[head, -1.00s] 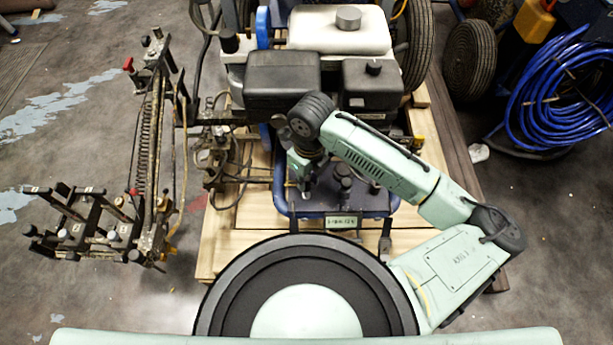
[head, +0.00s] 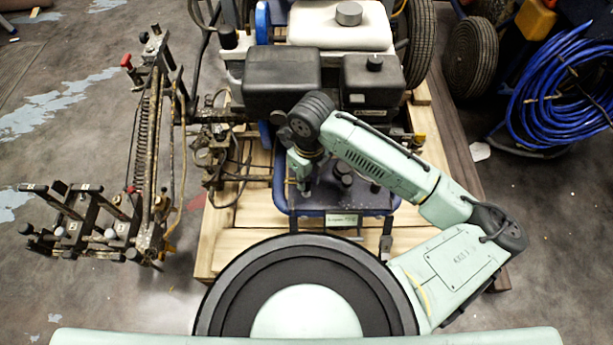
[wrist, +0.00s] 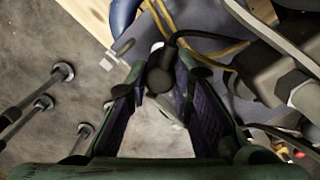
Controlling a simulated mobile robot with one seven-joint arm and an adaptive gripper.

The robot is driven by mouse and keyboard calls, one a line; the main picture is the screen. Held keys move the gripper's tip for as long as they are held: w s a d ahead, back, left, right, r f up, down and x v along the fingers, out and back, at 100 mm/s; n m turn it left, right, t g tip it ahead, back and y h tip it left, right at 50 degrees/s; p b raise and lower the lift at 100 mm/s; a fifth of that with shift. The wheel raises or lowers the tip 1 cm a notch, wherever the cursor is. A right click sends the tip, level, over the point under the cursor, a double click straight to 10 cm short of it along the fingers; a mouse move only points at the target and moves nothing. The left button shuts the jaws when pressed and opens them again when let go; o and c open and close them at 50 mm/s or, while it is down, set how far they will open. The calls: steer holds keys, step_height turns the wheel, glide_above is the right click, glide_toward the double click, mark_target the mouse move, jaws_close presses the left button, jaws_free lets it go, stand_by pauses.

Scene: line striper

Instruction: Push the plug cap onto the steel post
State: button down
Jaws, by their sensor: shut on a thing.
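In the wrist view my gripper (wrist: 160,72) is shut on a dark, rounded piece that looks like the plug cap (wrist: 160,80). A black lead (wrist: 205,36) curves away from it to the upper right. A small pale spot (wrist: 157,46) shows just beyond the cap; I cannot tell whether it is the steel post. In the head view my gripper (head: 300,178) points down over the left part of the machine's blue-edged deck. My wrist and arm hide the cap there, and I cannot make out the post or any contact.
Black engine boxes (head: 281,80) stand behind my gripper. Dark knobs (head: 342,172) rise from the deck to its right. A lever frame (head: 152,150) stands at the left. A blue hose coil (head: 560,92) lies at the right. Open floor (head: 70,120) lies far left.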

steer(key=shift+f+b, duration=1.1)
steer(key=shift+f, duration=0.1)
stand_by(0.5)
steer(key=c, duration=1.3)
jaws_free()
steer(key=shift+c, duration=0.2)
steer(key=shift+o, duration=0.3)
steer(key=shift+o, duration=1.2)
steer(key=shift+d+r+p, duration=0.15)
steer(key=shift+r+p, duration=2.25)
steer(key=shift+r, duration=1.15)
steer(key=shift+s+f, duration=0.1)
